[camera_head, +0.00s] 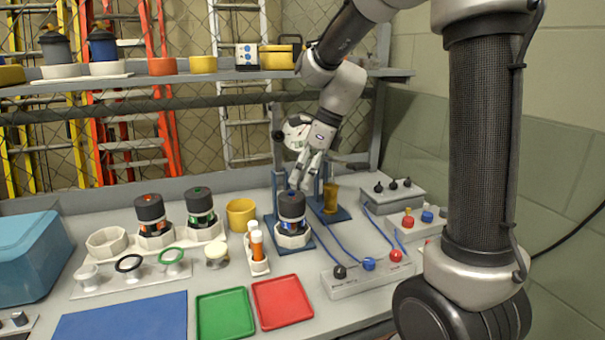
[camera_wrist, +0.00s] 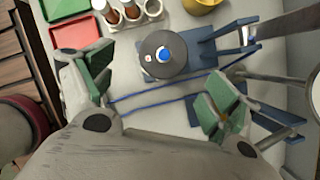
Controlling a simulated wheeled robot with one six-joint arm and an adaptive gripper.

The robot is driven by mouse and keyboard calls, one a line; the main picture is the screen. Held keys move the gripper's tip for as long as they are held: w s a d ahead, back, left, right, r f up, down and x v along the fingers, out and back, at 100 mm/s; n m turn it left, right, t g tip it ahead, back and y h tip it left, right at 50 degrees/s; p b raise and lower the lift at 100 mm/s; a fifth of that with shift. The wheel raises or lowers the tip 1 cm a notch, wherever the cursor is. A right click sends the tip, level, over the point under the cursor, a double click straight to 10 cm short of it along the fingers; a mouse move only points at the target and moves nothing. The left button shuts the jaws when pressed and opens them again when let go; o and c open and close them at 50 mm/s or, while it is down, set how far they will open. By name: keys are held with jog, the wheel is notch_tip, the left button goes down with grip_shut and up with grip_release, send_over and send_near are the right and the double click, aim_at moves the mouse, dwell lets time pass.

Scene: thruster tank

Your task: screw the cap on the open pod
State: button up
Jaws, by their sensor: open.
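A pod with a dark rounded top and a small blue centre (camera_head: 291,206) stands upright in a white holder (camera_head: 292,239) on a blue stand. It also shows from above in the wrist view (camera_wrist: 163,52). Two similar dark-topped pods, one with a red mark (camera_head: 150,208) and one with a green mark (camera_head: 199,200), stand in a white rack at left. I cannot tell which pod is open, or pick out a loose cap for certain. My gripper (camera_head: 305,174) is open and empty, just above the blue-marked pod. Its green-padded fingers are spread wide in the wrist view (camera_wrist: 164,80).
A white strip (camera_head: 105,290) holds several rings. A white holder (camera_head: 257,267) carries orange-and-white vials. Green (camera_head: 225,314) and red (camera_head: 282,302) trays lie in front. A yellow cup (camera_head: 241,214) stands behind. Switch boxes (camera_head: 368,277) and blue cables lie at right. A shelf (camera_head: 130,84) crosses above.

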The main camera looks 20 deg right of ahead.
aim_at(294, 193)
jog(key=shift+w+a+n, duration=0.1)
jog(key=shift+w+n, duration=0.15)
jog(key=shift+n, duration=0.65)
jog(key=shift+a+f, duration=0.1)
jog(key=shift+f, duration=0.25)
jog(key=x, duration=0.7)
jog(key=shift+w, duration=0.1)
